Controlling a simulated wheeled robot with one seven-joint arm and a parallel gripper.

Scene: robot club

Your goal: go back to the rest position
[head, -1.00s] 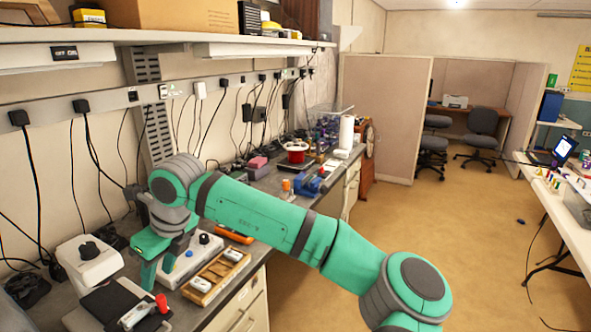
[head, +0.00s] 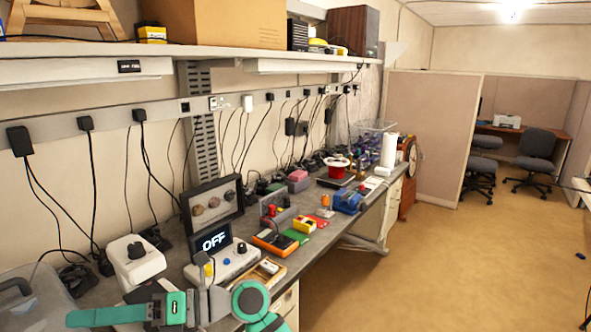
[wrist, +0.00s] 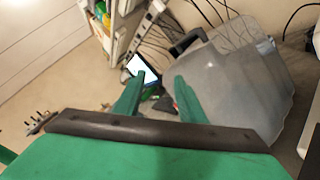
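My gripper (wrist: 160,80) shows in the wrist view with its two green fingers apart and nothing between them. It points toward a translucent grey bin (wrist: 235,90) with a dark handle, and the bin lies beyond the fingertips, to the right. In the head view my gripper and folded arm are low at the bottom left, in front of the near end of the bench (head: 340,222). The finger gap is hard to make out there.
A white control box with an OFF screen (head: 213,241) stands just behind my arm, near a wooden tray (head: 262,272). A grey bin (head: 30,300) is at the far left. A shelf (head: 180,52) overhangs the bench. Open floor (head: 450,270) lies to the right.

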